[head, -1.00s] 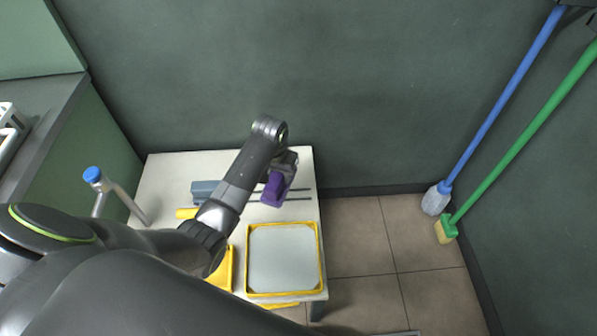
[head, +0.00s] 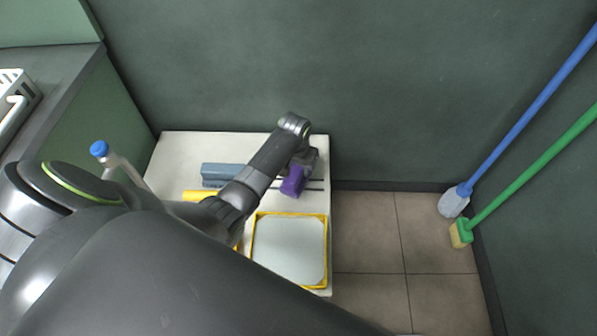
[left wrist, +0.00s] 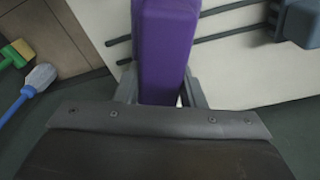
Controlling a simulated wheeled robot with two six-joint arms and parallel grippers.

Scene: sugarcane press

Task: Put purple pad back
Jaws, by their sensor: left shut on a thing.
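The purple pad (head: 293,181) is held in my left gripper (head: 302,168) over the right part of the white table, near the dark rods. In the left wrist view the purple pad (left wrist: 164,50) runs up between the two fingers of my left gripper (left wrist: 160,88), which are shut on it. Dark parallel rods (left wrist: 215,27) lie on the white surface behind the pad. I cannot tell whether the pad touches the table. My right gripper is not in view.
A yellow-rimmed tray (head: 290,250) sits at the table's front right. A blue-grey block (head: 221,171) and a yellow piece (head: 198,196) lie left of the gripper. A blue mop (head: 455,201) and green brush (head: 461,232) lean at the right.

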